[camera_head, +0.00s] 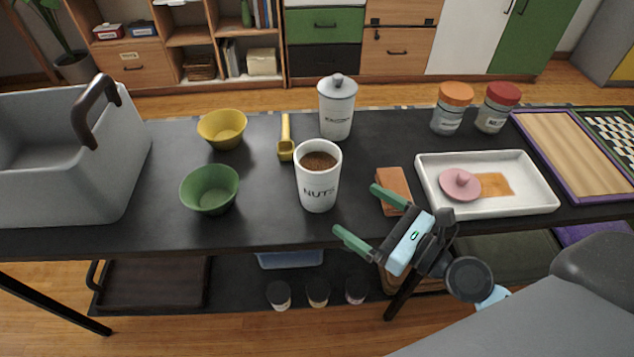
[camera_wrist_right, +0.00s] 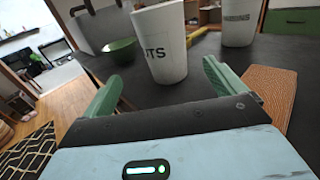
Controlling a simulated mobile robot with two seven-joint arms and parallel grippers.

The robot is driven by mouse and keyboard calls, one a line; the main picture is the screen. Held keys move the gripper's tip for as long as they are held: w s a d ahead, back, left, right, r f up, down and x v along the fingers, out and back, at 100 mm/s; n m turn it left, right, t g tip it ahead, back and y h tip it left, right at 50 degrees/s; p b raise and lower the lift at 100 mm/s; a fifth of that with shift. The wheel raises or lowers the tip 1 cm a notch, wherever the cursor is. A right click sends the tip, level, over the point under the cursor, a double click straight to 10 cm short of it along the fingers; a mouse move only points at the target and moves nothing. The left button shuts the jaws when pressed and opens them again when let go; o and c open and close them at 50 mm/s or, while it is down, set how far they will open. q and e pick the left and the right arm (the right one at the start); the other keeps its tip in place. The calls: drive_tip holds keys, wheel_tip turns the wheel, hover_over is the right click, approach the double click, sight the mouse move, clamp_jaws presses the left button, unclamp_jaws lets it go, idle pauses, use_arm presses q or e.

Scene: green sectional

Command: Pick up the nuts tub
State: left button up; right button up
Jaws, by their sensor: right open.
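The nuts tub (camera_head: 318,186) is a white, open-topped cup marked "NUTS" with brown contents. It stands upright near the middle of the black table. In the right wrist view the tub (camera_wrist_right: 161,45) stands ahead of the fingers, slightly tilted in the picture and apart from them. My right gripper (camera_head: 362,215) is open and empty at the table's front edge, to the right of the tub and nearer to me. Its green fingers also show in the right wrist view (camera_wrist_right: 164,88), spread wide with nothing between them. My left gripper is not in view.
A lidded white canister (camera_head: 336,108) stands behind the tub. A yellow scoop (camera_head: 286,138), yellow bowl (camera_head: 222,128) and green bowl (camera_head: 210,190) lie left. A brown block (camera_head: 394,188) and white tray (camera_head: 430,178) are right, near my gripper. A grey basket (camera_head: 60,185) fills the far left.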

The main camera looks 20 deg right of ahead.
sight(331, 192)
drive_tip(key=shift+w+a+r, duration=0.1)
drive_tip(key=shift+w+a, duration=0.05)
drive_tip(key=shift+w, duration=0.15)
drive_tip(key=p+x, duration=0.1)
drive_tip(key=x, duration=0.4)
drive_tip(key=shift+w+p, duration=0.1)
drive_tip(key=shift+p, duration=0.2)
drive_tip(key=shift+w+a, duration=0.3)
drive_tip(key=shift+w, duration=0.15)
drive_tip(key=shift+d+f+x, duration=0.1)
drive_tip(key=shift+f+x, duration=0.05)
drive_tip(key=shift+x, duration=0.7)
drive_tip(key=shift+d+f+x, duration=0.1)
drive_tip(key=shift+x, duration=0.75)
drive_tip(key=shift+d+f+x, duration=0.1)
drive_tip(key=shift+f+x, duration=0.05)
drive_tip(key=shift+x, duration=0.7)
drive_tip(key=shift+w, duration=0.2)
drive_tip(key=c, duration=1.3)
drive_tip(key=shift+o, duration=0.2)
drive_tip(key=shift+r, duration=0.1)
wheel_tip(331, 192, up, 10)
drive_tip(key=p, duration=0.5)
drive_tip(key=shift+p, duration=0.3)
